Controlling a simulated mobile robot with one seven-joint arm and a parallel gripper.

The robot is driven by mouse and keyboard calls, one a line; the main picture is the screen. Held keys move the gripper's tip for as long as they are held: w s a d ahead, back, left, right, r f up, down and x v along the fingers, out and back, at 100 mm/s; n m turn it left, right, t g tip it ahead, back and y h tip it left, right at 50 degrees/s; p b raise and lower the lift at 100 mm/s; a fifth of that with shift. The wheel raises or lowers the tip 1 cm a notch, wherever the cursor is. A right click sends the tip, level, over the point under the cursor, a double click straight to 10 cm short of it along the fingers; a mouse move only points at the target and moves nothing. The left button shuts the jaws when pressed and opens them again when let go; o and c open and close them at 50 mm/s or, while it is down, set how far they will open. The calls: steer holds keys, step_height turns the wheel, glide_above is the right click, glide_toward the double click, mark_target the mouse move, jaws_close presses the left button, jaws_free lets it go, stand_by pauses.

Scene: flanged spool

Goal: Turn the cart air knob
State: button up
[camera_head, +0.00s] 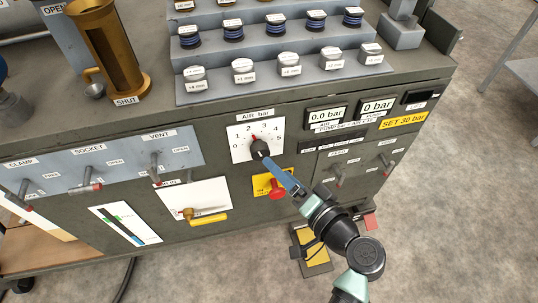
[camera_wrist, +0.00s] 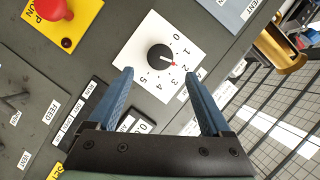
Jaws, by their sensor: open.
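The air knob (camera_head: 260,148) is a round black knob with a red pointer on a white dial plate (camera_head: 240,152) marked 0 to 5, under an "AIR bar" label on the cart front. My gripper (camera_wrist: 157,85) is open with blue fingers and holds nothing. In the head view my gripper (camera_head: 270,165) reaches up from the lower right and its tips overlap the knob's lower edge; contact cannot be told.
A red button (camera_head: 277,190) on a yellow plate sits just below the dial, close to my gripper. Red-tipped levers (camera_head: 157,180) stick out at left. Gauge displays (camera_head: 325,114) are at right. Spools and labelled pegs (camera_head: 243,70) stand on the cart top.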

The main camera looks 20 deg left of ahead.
steer(key=shift+v, duration=2.35)
